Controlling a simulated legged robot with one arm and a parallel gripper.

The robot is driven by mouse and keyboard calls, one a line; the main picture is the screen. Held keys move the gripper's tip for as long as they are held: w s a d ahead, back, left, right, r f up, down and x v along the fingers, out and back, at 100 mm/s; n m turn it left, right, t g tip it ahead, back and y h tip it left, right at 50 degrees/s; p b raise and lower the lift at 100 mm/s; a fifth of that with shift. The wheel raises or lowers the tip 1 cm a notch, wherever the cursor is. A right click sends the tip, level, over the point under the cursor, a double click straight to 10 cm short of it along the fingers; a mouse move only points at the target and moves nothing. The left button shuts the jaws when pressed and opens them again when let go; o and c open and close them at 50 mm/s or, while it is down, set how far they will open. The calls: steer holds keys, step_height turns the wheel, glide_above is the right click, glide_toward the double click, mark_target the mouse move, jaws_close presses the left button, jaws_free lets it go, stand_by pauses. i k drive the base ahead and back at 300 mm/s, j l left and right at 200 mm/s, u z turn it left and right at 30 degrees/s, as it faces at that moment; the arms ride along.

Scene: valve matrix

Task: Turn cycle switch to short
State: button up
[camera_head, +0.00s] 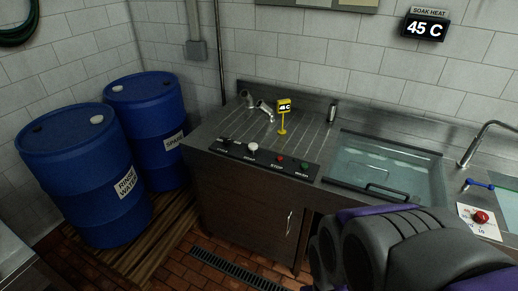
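A dark control panel (265,158) runs along the front edge of the steel counter. My grey and purple arm fills the lower right, apart from the panel in the picture. My gripper's fingers do not show.
A water-filled basin (388,136) with a black handle is right of the panel. A yellow sign (284,106) and metal fittings (257,103) stand on the counter. Two blue barrels (85,180) (150,125) stand left on wooden slats.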

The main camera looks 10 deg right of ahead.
mark_target(228, 141)
steer(key=i+j+z, duration=0.15)
steer(key=i+j, duration=0.15)
steer(key=i, duration=0.3)
steer(key=i+j+z, duration=0.15)
steer(key=i+j, duration=0.2)
steer(key=i, duration=0.25)
steer(key=i+j+z, duration=0.1)
steer(key=i+j, duration=0.35)
steer(key=i, duration=0.15)
